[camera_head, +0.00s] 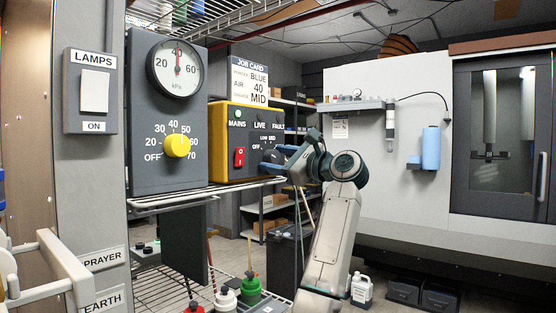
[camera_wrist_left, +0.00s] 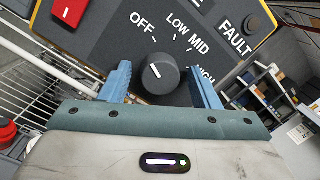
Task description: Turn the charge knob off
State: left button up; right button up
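The charge knob (camera_wrist_left: 158,72) is a round dark knob on the front panel of the yellow powder unit (camera_head: 217,117). In the left wrist view, OFF, LOW, MID and HIGH are printed around it. A short white mark shows on its face; which label it points at is hard to tell. My left gripper (camera_wrist_left: 160,68) is open, with one blue finger on each side of the knob and visible gaps between. In the head view, my left gripper (camera_head: 274,161) is in front of the unit's right part and hides the knob. My right gripper is not in view.
A red switch (camera_head: 239,157) is left of the gripper on the same panel. A grey gauge box (camera_head: 150,125) with a yellow knob (camera_head: 177,145) stands to the left. The unit sits on a wire shelf (camera_head: 160,203). Bottles (camera_head: 249,287) stand below.

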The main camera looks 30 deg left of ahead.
pick_arm(q)
jog(key=shift+d+f, duration=0.15)
jog(key=shift+d, duration=0.4)
jog(key=d+b, duration=0.2)
jog(key=d, duration=0.7)
jog(key=shift+s+d+f, duration=0.35)
jog(key=shift+s+f, duration=0.05)
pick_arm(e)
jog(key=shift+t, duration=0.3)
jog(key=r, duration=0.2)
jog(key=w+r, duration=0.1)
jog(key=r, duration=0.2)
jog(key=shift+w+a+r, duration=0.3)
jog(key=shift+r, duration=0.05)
pick_arm(q)
jog(key=shift+f, duration=0.1)
